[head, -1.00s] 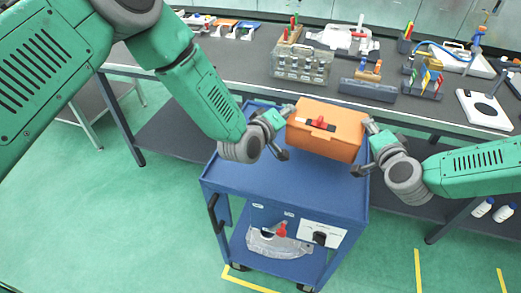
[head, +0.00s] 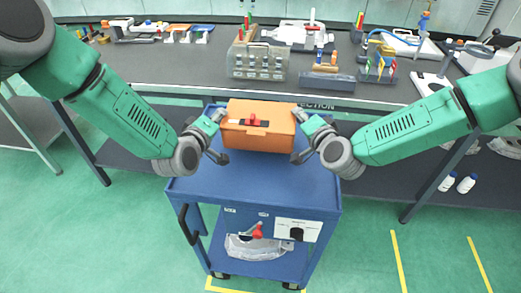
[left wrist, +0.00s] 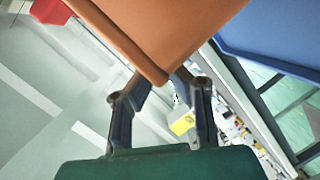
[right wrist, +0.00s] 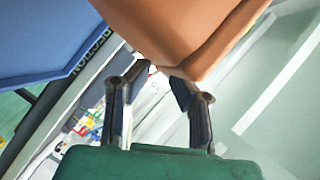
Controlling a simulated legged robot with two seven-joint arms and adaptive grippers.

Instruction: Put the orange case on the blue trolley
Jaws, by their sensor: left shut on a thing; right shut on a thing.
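The case looks level. Whether its underside touches the trolley top cannot be told. The left wrist view shows the case (left wrist: 175,30) between the fingers, with the blue trolley top at upper right. The right wrist view shows the case (right wrist: 185,35) too, with the trolley top at upper left.
The trolley's near top is bare. A clear bag (head: 258,246) lies on its lower shelf. White bottles (head: 456,182) stand under the bench at right. Green floor is open in front.

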